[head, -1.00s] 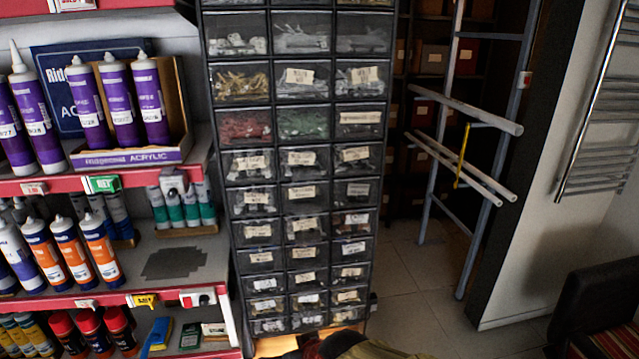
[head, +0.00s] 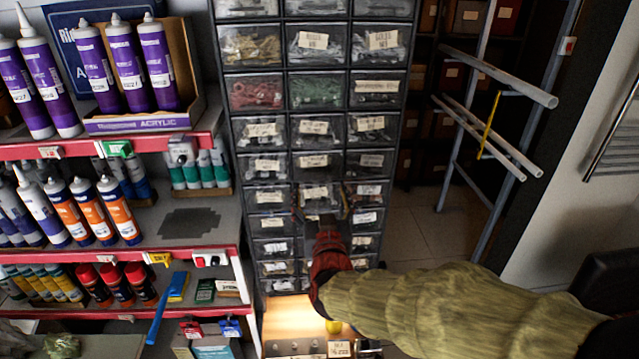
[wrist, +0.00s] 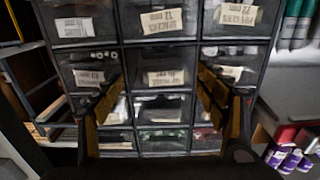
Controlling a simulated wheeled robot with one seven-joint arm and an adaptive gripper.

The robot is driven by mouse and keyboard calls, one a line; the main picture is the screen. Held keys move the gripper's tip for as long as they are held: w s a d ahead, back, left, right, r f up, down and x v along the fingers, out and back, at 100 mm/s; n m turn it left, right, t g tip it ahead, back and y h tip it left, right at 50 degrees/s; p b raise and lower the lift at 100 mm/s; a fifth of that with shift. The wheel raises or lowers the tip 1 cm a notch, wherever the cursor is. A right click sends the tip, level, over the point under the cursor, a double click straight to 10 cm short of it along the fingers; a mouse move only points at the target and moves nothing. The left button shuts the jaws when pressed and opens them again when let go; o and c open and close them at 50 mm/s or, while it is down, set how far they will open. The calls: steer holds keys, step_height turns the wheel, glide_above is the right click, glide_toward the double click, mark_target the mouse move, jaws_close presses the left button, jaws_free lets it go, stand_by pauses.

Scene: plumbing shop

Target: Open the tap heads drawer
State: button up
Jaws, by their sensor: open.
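The drawer cabinet (head: 283,148) is a black tower of small clear-fronted drawers with paper labels; the print is too small or blurred to tell which label reads tap heads. My gripper (head: 321,208) is at its middle column, in the lower half, with its red body below a labelled drawer (head: 317,192). The fingers are open, one on each side of that column. In the wrist view my gripper (wrist: 160,84) has its fingers spread left and right of a labelled middle drawer (wrist: 163,62). Nothing is held. I cannot tell whether the fingers touch a drawer front.
Shelves with purple cartridges (head: 160,62) and orange-white tubes (head: 118,208) stand close on the left. A pipe rack (head: 470,140) stands to the right. A lit compartment (head: 300,318) lies under the cabinet. Tiled floor (head: 405,235) is clear between cabinet and rack.

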mark_target(318, 180)
steer(key=w, duration=0.5)
steer(key=c, duration=0.3)
steer(key=c, duration=1.4)
